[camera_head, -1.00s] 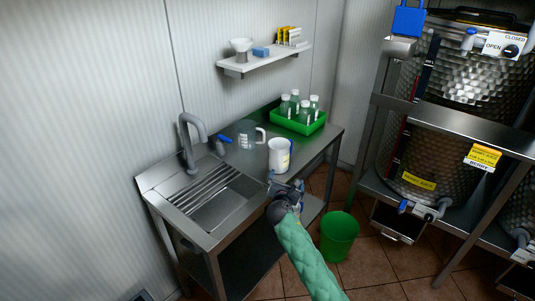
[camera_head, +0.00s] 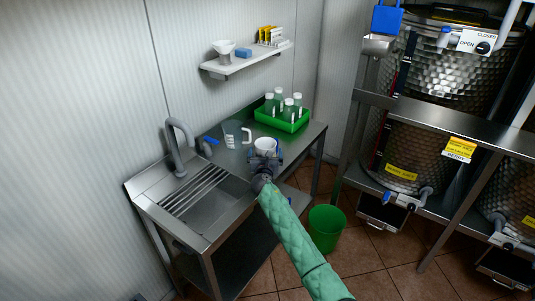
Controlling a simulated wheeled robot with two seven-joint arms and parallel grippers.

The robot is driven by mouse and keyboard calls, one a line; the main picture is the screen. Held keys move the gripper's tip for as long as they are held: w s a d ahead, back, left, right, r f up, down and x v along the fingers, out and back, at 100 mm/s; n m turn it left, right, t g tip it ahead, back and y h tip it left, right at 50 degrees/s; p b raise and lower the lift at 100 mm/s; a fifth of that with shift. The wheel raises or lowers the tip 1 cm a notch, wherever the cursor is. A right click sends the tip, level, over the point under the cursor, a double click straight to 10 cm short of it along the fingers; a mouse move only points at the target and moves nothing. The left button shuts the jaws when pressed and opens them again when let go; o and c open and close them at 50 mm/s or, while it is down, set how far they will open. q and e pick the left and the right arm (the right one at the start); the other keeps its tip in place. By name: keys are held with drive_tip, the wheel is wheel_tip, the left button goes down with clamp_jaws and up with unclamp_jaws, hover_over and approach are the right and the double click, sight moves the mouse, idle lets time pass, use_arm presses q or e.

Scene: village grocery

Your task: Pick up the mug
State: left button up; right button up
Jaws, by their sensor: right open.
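The white mug (camera_head: 265,143) stands on the steel counter near its front edge. Its rim and upper part show; my right gripper hides the lower part. My right gripper (camera_head: 266,157) is open, at the near side of the mug and overlapping it in the picture. I cannot tell whether the fingers touch the mug or reach around it. My left gripper is not in view.
A clear measuring jug (camera_head: 233,134) stands left of the mug. Behind is a green tray (camera_head: 292,125) with several bottles. The sink (camera_head: 207,203) and faucet (camera_head: 181,146) are at left. A green bin (camera_head: 326,229) stands on the floor to the right.

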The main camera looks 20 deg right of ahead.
drive_tip(key=shift+x, duration=0.85)
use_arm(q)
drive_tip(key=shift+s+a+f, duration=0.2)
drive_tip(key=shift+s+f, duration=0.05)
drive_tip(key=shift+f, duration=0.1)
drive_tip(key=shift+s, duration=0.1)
use_arm(e)
drive_tip(key=c, duration=1.2)
drive_tip(key=shift+r, duration=0.15)
drive_tip(key=shift+c, duration=0.2)
